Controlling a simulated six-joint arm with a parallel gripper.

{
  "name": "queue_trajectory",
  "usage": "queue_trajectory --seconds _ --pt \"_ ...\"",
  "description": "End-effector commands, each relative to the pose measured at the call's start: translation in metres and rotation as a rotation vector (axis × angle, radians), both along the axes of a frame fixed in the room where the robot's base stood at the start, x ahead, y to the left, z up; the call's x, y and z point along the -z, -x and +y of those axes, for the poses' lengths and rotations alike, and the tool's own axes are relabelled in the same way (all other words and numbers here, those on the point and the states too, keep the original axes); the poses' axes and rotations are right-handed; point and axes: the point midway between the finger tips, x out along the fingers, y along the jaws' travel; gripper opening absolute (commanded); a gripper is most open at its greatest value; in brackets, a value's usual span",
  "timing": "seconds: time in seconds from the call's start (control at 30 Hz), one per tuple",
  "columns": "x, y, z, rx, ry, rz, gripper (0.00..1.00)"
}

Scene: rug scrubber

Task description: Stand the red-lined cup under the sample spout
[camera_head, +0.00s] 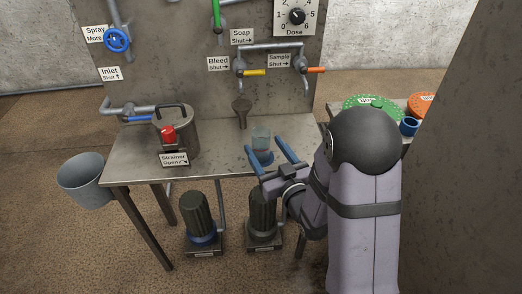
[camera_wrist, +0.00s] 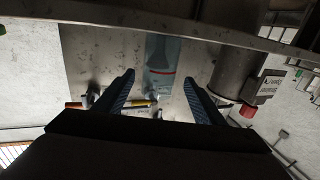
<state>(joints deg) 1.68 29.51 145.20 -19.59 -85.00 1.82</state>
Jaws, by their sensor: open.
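The red-lined cup (camera_head: 261,136) is a clear, bluish cup near the front right of the metal bench. In the wrist view the cup (camera_wrist: 160,52) shows its red line (camera_wrist: 161,73) and lies ahead, between the lines of the fingers. My gripper (camera_head: 262,142) is open, with its blue fingers on either side of the cup; it also shows in the wrist view (camera_wrist: 158,76). I cannot tell whether a finger touches it. The sample spout (camera_head: 307,88) is a thin pipe hanging below the orange-handled Sample valve (camera_head: 302,64), behind and right of the cup.
A strainer pot (camera_head: 178,133) with a red knob stands on the bench's left. Green (camera_head: 372,106) and orange (camera_head: 422,104) lids lie on a side table. Bare bench lies left of the cup.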

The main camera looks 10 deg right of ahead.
Motion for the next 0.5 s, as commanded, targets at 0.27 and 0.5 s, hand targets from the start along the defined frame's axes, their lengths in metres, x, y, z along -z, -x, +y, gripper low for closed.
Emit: queue_trajectory --seconds 0.27,0.5 --pt "-0.001 -0.016 0.005 0.0 0.001 -0.001 0.63" --pt "-0.002 -0.023 0.007 0.0 0.001 0.0 0.63"
